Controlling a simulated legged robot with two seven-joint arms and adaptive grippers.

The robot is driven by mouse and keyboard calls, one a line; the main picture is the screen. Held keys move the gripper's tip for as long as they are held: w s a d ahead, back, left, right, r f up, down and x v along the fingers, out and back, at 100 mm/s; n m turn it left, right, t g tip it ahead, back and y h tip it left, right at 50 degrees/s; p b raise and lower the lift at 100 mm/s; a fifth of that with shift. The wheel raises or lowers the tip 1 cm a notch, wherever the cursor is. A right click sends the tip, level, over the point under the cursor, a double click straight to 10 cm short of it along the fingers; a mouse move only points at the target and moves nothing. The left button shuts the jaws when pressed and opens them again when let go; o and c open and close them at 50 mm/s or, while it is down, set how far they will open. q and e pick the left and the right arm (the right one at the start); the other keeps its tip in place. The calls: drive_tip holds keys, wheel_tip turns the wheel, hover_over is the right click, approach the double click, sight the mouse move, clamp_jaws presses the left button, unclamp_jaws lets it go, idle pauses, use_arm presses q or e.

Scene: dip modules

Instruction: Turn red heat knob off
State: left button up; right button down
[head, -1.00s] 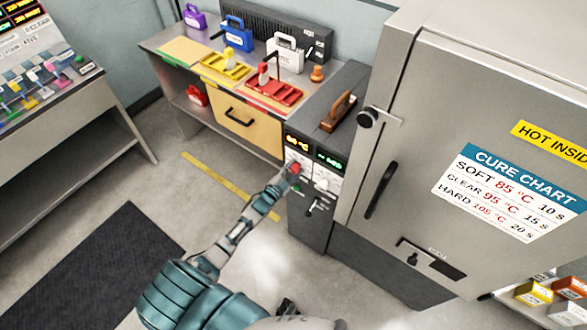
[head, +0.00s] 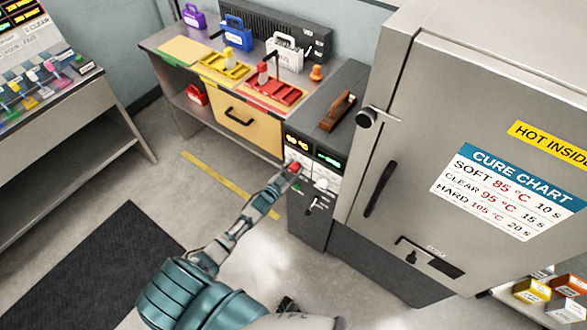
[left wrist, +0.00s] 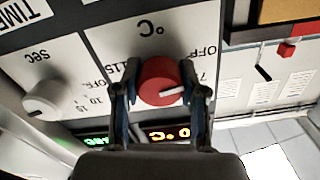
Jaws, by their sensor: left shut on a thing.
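The red heat knob (left wrist: 160,82) sits on a white dial plate marked °C in the left wrist view, which shows the panel upside down. Its white pointer line points right in that view, to the side of the OFF mark. It also shows small in the head view (head: 294,168). My left gripper (left wrist: 160,92) is shut on the red knob, one finger on each side. In the head view my left gripper (head: 284,177) reaches the control panel from the lower left. My right gripper is not in view.
A white time knob (left wrist: 43,99) marked sec is beside the red knob. The oven door (head: 400,170) with a cure chart stands to the right of the panel. A workbench (head: 165,40) with red and yellow trays is behind. A dark mat (head: 100,265) lies on the floor.

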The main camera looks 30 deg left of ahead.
use_arm(q)
drive_tip(key=shift+s+f, duration=0.1)
drive_tip(key=shift+f, duration=0.25)
drive_tip(key=o, duration=1.1)
drive_tip(key=shift+o, duration=0.2)
drive_tip(key=shift+r, duration=0.15)
drive_tip(key=s+a, duration=0.1)
drive_tip(key=s, duration=1)
drive_tip(key=shift+s, duration=0.35)
